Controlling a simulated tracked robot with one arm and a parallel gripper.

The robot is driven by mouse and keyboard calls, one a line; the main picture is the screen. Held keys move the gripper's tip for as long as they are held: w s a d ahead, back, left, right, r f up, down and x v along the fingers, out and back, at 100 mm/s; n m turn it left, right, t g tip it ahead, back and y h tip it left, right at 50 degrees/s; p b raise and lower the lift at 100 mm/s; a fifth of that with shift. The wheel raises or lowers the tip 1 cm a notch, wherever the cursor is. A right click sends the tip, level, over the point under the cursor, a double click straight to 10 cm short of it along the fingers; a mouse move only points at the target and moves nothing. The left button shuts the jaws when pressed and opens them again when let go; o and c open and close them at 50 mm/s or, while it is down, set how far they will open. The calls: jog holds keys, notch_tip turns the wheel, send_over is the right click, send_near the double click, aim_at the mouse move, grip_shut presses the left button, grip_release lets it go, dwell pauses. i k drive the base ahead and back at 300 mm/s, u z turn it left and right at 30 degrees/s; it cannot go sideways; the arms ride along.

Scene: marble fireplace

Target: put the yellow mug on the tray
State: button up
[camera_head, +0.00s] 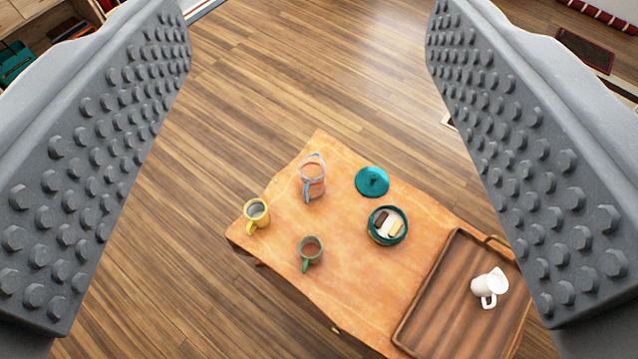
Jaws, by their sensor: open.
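The yellow mug (256,215) stands near the left corner of a wooden table, its handle toward the lower left. The brown wooden tray (432,310) lies at the table's right end, with a white pitcher (489,288) on its right part. My gripper (310,30) is open and empty, its two studded grey fingers wide apart at the left and right of the view. It is high above the table, and the mug shows between the fingers, well beyond them. The tray's right edge is partly hidden by the right finger.
On the table (355,285) stand a green mug (311,252), a clear pitcher with blue trim (313,176), a teal lid (372,181) and a teal bowl (375,233) holding small pieces. Wooden floor (310,85) surrounds the table. A dark mat (585,50) lies at the upper right.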

aim_at(437, 332)
jog(key=z, duration=1.55)
jog(key=k, duration=1)
jog(key=u, duration=1.5)
jog(key=i, duration=1)
